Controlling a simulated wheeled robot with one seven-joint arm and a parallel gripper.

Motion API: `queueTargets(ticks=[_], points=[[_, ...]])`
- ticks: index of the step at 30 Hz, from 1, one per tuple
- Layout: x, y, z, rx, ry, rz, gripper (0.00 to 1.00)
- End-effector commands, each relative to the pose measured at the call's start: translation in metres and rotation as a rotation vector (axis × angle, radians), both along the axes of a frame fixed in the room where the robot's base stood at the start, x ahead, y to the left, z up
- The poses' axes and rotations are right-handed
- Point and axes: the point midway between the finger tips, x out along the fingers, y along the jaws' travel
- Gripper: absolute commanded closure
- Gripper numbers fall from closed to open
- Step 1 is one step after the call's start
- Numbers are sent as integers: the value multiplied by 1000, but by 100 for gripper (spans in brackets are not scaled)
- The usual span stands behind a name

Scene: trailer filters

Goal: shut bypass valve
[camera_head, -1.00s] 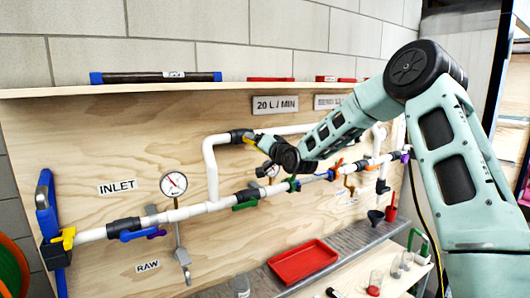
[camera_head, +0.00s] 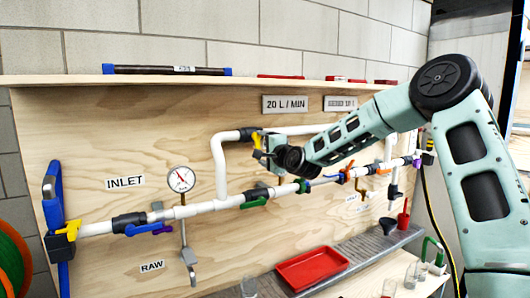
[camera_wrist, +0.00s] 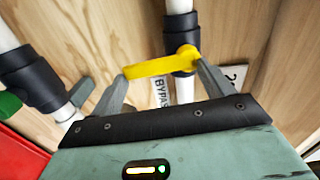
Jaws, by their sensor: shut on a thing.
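The bypass valve's black body (camera_head: 247,133) sits on the upper white pipe loop. Its yellow handle (camera_head: 256,141) shows just above my gripper (camera_head: 263,152). In the wrist view the yellow handle (camera_wrist: 150,68) lies roughly crosswise to the white pipe, with the black valve body (camera_wrist: 180,40) behind its right end. My gripper (camera_wrist: 162,73) is shut on the handle, one fingertip at each end of it. A partly hidden BYPASS label (camera_wrist: 161,90) shows behind the handle.
The lower pipe run carries a blue handle (camera_head: 147,228), a green handle (camera_head: 255,202) and a gauge (camera_head: 181,180). A red tray (camera_head: 312,268) lies on the grey shelf below. A wooden ledge (camera_head: 60,80) runs above the board. A black fitting (camera_wrist: 30,78) is left of my gripper.

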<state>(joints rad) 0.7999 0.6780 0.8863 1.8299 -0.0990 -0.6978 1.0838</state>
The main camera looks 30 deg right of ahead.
Motion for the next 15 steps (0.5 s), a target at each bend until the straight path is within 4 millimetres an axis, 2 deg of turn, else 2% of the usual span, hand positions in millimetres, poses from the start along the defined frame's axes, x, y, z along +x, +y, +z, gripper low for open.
queueTargets(ticks=[15], points=[[0, 2, -1, 76, 4, -2, 61]])
